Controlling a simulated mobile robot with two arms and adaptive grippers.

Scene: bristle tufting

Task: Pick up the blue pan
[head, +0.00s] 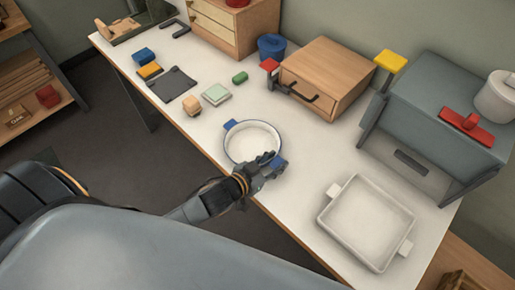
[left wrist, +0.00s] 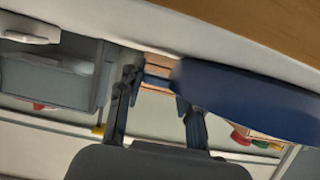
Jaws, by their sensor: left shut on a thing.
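The blue pan (head: 252,142) is round, with a white inside, a blue rim and two blue side handles. It is at the front edge of the white table in the head view. My left gripper (head: 272,163) is shut on its near-right handle. In the left wrist view, the pan's dark blue side (left wrist: 252,100) fills the right, next to the fingers of my left gripper (left wrist: 158,92). I cannot tell whether the pan rests on the table or is slightly raised. My right gripper is not in view.
A white rectangular tray (head: 328,214) lies to the right on the table (head: 300,190). A wooden drawer box (head: 335,65), a blue pot (head: 271,48) and a grey oven-like box (head: 430,95) stand behind.

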